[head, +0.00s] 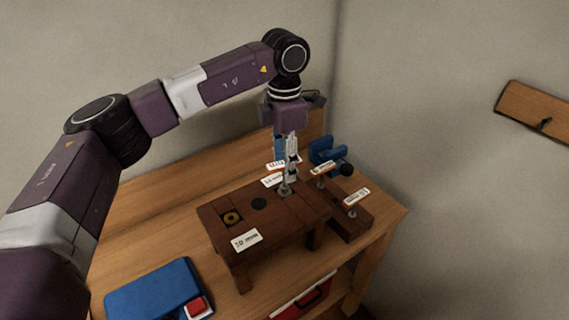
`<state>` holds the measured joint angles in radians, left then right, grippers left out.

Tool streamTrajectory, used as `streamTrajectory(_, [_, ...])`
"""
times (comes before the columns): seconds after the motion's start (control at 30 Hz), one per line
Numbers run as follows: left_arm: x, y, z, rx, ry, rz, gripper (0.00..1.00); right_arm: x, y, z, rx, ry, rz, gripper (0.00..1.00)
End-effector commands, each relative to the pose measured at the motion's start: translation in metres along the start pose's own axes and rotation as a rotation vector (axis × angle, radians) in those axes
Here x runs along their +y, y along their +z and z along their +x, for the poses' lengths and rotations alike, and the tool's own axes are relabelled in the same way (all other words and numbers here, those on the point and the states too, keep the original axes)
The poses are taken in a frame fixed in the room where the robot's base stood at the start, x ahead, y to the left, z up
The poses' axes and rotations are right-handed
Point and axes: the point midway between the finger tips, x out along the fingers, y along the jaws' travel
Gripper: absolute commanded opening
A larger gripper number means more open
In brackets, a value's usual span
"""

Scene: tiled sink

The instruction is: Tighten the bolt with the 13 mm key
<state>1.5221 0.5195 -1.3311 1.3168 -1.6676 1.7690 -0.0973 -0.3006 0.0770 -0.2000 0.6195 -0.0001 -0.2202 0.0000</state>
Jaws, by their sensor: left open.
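My left gripper (288,180) points straight down over the back of a small dark wooden stand (265,207). It is open, with its fingertips close to a small grey metal piece (285,189). I cannot tell whether they touch it or whether that piece is the bolt. Upright grey keys with white labels stand behind and to the right, one at the right end (353,208). The label lettering is too small to pick out the 13 mm key surely. A white label (246,240) lies on the stand's front. A brass-coloured ring (232,217) and a dark round hole show in its top. My right gripper is not in view.
A blue vise (328,152) stands at the back right of the wooden bench (160,244). A blue box (155,290) with a red part lies front left. A red toolbox (302,297) sits below the bench top. A wooden wall board (535,112) hangs at right.

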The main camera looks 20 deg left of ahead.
Motion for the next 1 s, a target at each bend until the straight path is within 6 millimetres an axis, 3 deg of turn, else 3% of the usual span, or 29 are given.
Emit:
streamTrajectory(0.63, [0.0,0.0,-0.056,-0.001,-0.001,0.0,0.41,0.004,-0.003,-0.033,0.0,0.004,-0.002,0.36])
streamTrajectory(1.0, [0.0,0.0,-0.059,0.0,-0.001,0.0,0.41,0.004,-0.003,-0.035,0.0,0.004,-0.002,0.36])
